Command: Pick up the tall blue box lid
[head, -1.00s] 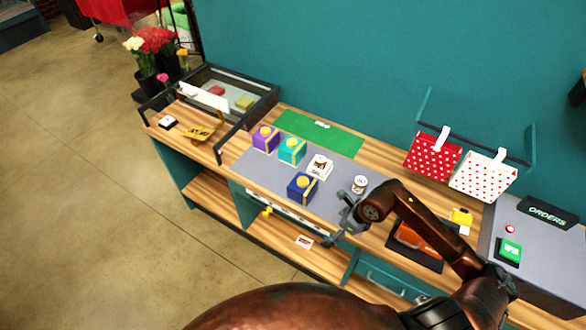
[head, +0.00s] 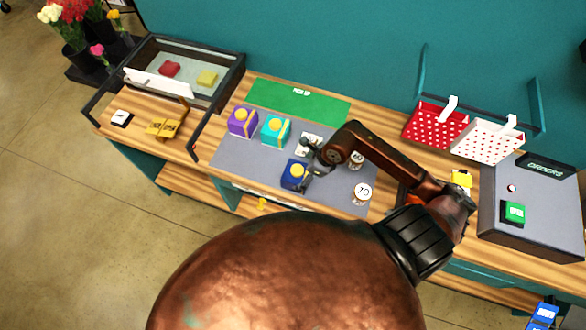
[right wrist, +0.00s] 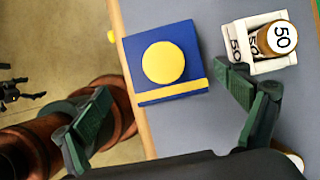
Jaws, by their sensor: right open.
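The blue box with its lid (head: 295,174) stands on the grey mat, near its front edge, in the head view. In the right wrist view the blue lid (right wrist: 132,58) shows from above, with a round yellow disc and a yellow band. My right gripper (head: 312,167) is open and empty, just right of the blue box. In the right wrist view its fingers (right wrist: 170,115) are spread wide, with the lid ahead of them and between their lines. They do not visibly touch it. A small dark jointed part, perhaps my left gripper (right wrist: 20,95), shows at the left edge.
Purple (head: 242,122) and teal (head: 275,129) boxes stand behind left of the blue box. A white box (right wrist: 240,30) and a round "50" piece (right wrist: 280,38) are close to the right finger. A "70" piece (head: 361,192) stands right on the mat. The green mat (head: 300,102) is clear.

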